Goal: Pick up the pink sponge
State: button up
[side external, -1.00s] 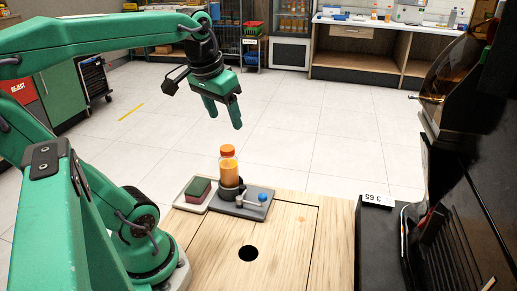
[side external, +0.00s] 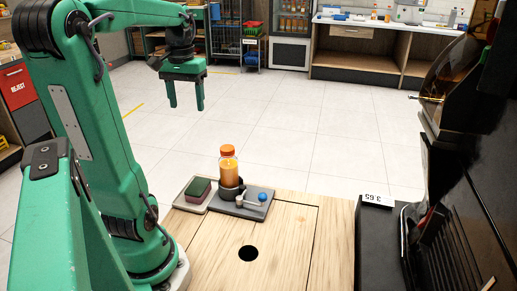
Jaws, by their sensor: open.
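The sponge (side external: 198,190) lies on a small pale tray (side external: 185,206) at the back left corner of the wooden table. Its top is dark green and its lower side is pinkish. My gripper (side external: 187,106) is open and empty. It hangs with its fingers pointing down, well above the sponge and slightly to its left in the picture. Nothing hides the sponge from this side.
An orange juice bottle (side external: 229,167) with an orange cap stands upright in a holder on a grey plate (side external: 243,211), close to the sponge's right. The wooden table (side external: 285,250) has a round hole and free room in front. A dark juicer machine (side external: 465,150) stands at right.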

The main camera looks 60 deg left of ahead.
send_over(199, 184)
notch_tip(199, 184, down, 23)
jog(key=shift+s+r, duration=0.1)
jog(key=shift+r, duration=0.05)
dwell(0.6)
jog(key=shift+f, duration=2.55)
jog(key=c, duration=0.8)
jog(key=shift+r, duration=0.1)
notch_tip(199, 184, up, 10)
